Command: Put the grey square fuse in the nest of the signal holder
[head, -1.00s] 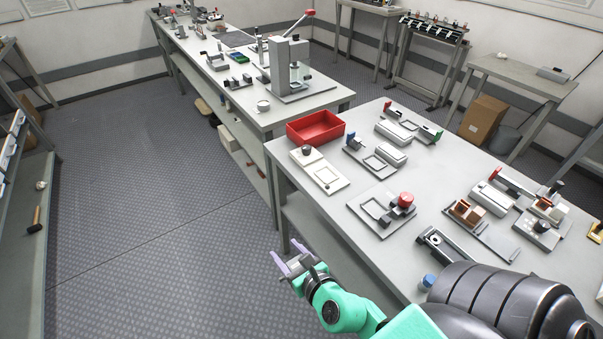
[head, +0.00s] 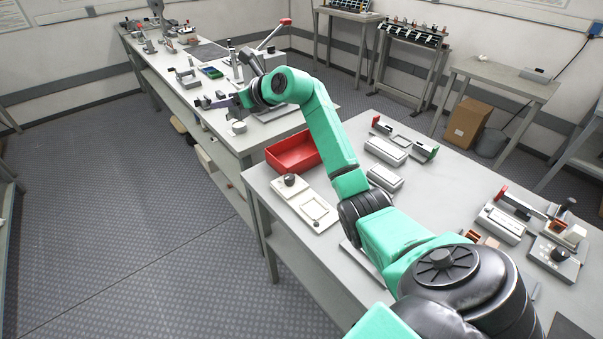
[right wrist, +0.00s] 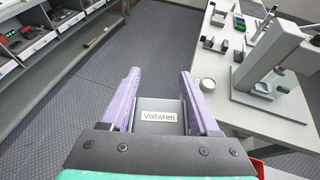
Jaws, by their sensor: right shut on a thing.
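In the right wrist view my right gripper (right wrist: 160,74) has its two purple fingers on either side of a grey square block labelled "Voltwren", which I take as the grey square fuse (right wrist: 158,104). In the head view my right arm reaches out toward the far table, and its gripper (head: 243,98) is small and dark there; the fuse cannot be made out. I cannot tell which fixture is the signal holder. A white plate with a square recess and a dark knob (head: 304,203) lies on the near table. My left gripper is out of view.
A red bin (head: 294,155) stands at the near table's far left corner, beside my arm. A white cup (right wrist: 207,84) and a grey press (right wrist: 268,80) stand on the far table. My arm hides several near-table fixtures. The floor on the left is clear.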

